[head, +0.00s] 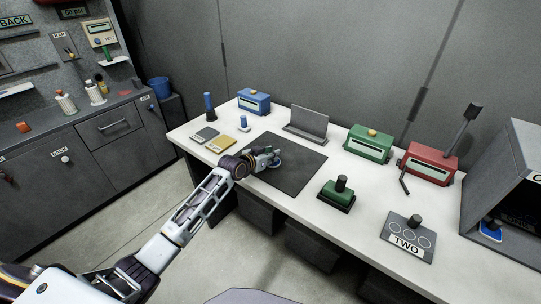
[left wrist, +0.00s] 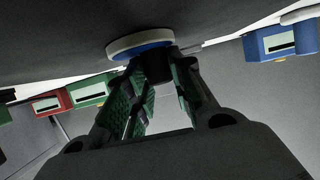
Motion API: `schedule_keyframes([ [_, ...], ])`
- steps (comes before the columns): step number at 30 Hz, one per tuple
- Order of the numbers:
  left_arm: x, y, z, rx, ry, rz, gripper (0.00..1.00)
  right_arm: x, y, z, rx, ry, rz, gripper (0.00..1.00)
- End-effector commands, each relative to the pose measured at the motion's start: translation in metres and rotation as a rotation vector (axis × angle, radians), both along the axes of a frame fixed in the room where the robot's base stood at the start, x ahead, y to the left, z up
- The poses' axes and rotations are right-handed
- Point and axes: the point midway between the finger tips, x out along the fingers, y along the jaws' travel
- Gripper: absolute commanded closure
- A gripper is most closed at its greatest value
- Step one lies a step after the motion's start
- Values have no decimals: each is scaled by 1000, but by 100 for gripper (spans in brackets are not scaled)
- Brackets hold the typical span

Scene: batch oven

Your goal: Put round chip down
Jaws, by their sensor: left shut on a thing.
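My left gripper (head: 270,158) is over the dark mat (head: 300,178) on the white table. It is shut on the round chip, a blue and white disc (left wrist: 140,44) with a dark knob between the fingers in the left wrist view. In the head view the chip (head: 278,162) shows only in part beside the fingers. The chip is at or very close to the mat; I cannot tell whether it touches. My right gripper is not in view.
A grey upright panel (head: 307,124) stands behind the mat. Blue (head: 254,101), green (head: 368,144) and red (head: 430,163) boxes line the back. A green block with a black knob (head: 337,194) and a plate marked TWO (head: 407,237) are to the right. The mat's right part is clear.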

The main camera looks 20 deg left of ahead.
Motion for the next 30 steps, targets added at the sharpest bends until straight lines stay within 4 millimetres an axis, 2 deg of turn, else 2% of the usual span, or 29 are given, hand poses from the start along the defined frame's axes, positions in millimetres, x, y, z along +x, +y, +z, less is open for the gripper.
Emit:
schedule_keyframes([
  [1,0,0,-2,0,0,0,100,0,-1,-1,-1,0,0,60],
  [2,0,0,-2,0,1,0,75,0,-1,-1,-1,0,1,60],
  [7,0,0,-1,0,1,0,55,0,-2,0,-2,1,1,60],
  [20,0,0,2,0,0,0,55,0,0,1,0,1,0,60],
  [30,-17,7,8,1,0,0,55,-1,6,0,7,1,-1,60],
])
